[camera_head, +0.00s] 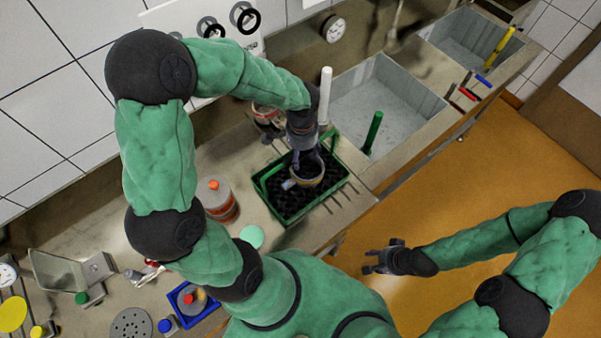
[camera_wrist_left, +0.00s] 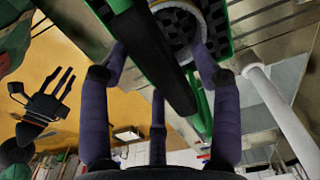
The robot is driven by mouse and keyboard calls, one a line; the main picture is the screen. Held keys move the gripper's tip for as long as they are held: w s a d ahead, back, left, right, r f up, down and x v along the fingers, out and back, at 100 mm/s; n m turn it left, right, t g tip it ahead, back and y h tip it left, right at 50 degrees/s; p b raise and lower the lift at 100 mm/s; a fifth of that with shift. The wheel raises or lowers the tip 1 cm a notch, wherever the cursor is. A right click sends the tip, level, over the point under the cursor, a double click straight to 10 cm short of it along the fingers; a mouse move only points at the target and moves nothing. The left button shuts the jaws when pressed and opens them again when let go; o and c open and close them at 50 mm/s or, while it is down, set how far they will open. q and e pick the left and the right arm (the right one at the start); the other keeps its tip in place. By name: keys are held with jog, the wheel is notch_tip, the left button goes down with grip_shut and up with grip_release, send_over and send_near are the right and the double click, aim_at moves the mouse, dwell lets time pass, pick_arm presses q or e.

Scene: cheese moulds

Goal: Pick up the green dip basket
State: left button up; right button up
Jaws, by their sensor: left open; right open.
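The green dip basket (camera_head: 318,204) appears to be the green-rimmed basket with a black grid, on the counter beside the sinks. A round cup with a pale yellow rim (camera_head: 312,180) stands in it. My left gripper (camera_head: 303,172) is open, pointing down over the basket near that cup. In the left wrist view a thick dark bar with a green end (camera_wrist_left: 150,60) runs between its spread fingers; it looks like the basket's handle, and I cannot tell whether they touch it. My right gripper (camera_head: 380,262) is open and empty over the orange floor.
Two grey sinks (camera_head: 400,98) lie to the right, with a white rod (camera_head: 325,95) and a green rod (camera_head: 373,132) by the nearer one. A red-and-clear jar (camera_head: 216,198) stands left of the basket.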

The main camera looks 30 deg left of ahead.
pick_arm(q)
grip_shut()
jog(key=shift+r, duration=0.1)
